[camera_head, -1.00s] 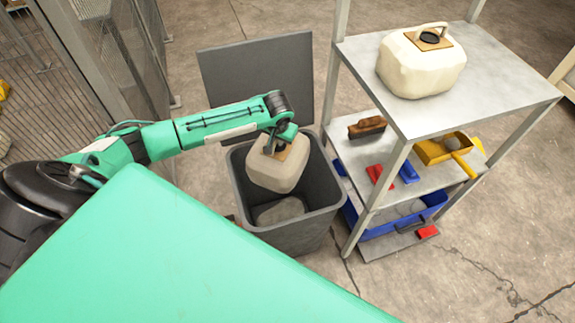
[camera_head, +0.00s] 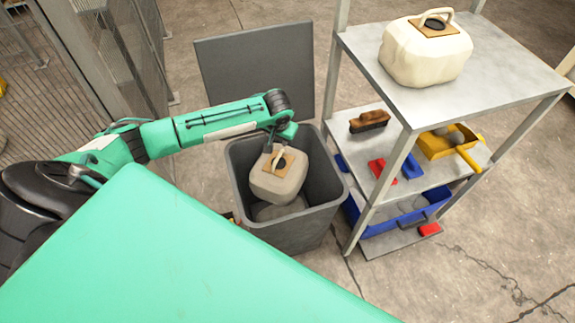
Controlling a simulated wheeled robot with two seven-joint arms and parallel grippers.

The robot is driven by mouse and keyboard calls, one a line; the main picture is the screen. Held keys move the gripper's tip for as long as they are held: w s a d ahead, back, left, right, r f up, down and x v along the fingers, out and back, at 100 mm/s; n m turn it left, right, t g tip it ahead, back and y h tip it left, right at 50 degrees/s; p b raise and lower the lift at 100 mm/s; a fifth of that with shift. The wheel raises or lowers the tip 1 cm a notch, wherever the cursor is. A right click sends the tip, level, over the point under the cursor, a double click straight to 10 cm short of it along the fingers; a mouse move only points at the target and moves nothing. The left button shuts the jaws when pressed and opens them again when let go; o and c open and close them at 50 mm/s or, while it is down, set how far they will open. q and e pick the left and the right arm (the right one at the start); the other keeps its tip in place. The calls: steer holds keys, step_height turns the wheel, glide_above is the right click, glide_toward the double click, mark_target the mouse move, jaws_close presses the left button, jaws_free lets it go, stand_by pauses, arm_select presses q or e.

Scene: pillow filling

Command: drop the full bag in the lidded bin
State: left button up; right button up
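A full greyish-beige bag (camera_head: 275,188) with a tan top patch, a black spot and a loop handle is inside the dark grey bin (camera_head: 290,236), below its rim. The bin's lid (camera_head: 255,75) stands open at the back. My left gripper (camera_head: 272,143) is over the bin, just above the bag's handle. It appears open and off the handle, though its fingertips are small and partly hidden by the wrist. A grey shape (camera_head: 268,213) lies under the bag, mostly covered. My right gripper is not in view.
A metal shelf (camera_head: 480,80) stands right of the bin. A cream bag (camera_head: 425,58) is on its top. Below are a brush (camera_head: 369,121), a yellow scoop (camera_head: 440,147) and a blue tray (camera_head: 385,228). A mesh fence (camera_head: 110,60) is at the left.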

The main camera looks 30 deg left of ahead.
arm_select(q)
steer(key=shift+f, duration=0.1)
steer(key=v, duration=1.4)
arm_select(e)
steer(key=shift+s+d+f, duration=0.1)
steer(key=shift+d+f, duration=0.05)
arm_select(q)
steer(key=shift+f, duration=0.1)
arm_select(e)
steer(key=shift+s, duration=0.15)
